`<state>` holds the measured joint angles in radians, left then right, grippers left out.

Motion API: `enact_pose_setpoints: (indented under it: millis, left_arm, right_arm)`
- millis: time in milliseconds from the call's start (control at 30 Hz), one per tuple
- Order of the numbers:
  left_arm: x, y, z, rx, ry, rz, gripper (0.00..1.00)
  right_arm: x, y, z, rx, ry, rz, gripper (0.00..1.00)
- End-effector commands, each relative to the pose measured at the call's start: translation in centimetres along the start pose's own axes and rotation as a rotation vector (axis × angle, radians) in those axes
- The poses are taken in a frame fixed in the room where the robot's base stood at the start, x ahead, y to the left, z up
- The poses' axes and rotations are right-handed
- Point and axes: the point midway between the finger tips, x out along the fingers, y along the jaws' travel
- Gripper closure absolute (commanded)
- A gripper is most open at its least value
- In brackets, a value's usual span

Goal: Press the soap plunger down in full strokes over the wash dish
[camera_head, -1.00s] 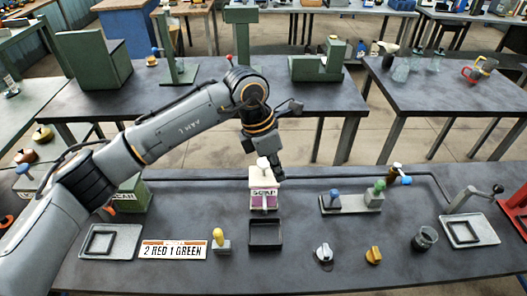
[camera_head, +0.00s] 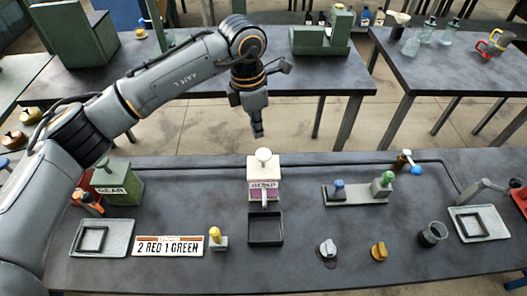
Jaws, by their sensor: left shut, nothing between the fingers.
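The soap dispenser (camera_head: 264,178) is a white and purple box labelled SOAP, standing upright on the near table. Its white plunger (camera_head: 263,155) stands up on top, with a round head. The spout points toward the camera over the wash dish (camera_head: 252,240), a black square tray just in front. I cannot make out any soap in the dish. My left gripper (camera_head: 257,134) is shut and empty, pointing down. In the picture it is just above the plunger head with a gap, apart from it. My right gripper is out of view.
A sign reading 2 RED 1 GREEN (camera_head: 169,246) and a yellow-topped piece (camera_head: 217,238) lie left of the dish. A green GEAR box (camera_head: 119,187) stands further left. A rack with blue and green knobs (camera_head: 357,193) stands right. Table around the dish is mostly clear.

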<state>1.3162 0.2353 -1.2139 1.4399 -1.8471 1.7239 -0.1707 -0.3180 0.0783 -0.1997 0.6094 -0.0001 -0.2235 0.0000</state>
Motion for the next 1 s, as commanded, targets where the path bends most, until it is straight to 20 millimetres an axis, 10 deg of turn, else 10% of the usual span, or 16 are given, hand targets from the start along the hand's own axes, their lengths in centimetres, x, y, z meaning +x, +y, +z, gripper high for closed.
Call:
enact_pose_setpoints:
  millis: [267, 1000]
  left_arm:
    - [3.2, -0.1, 0.0, -0.001, 0.001, -0.003, 1.00]
    - [6.7, 0.0, 0.0, 0.001, 0.000, -0.001, 1.00]
  right_arm:
    - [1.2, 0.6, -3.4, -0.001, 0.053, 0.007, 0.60]
    - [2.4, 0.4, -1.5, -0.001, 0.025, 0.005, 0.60]
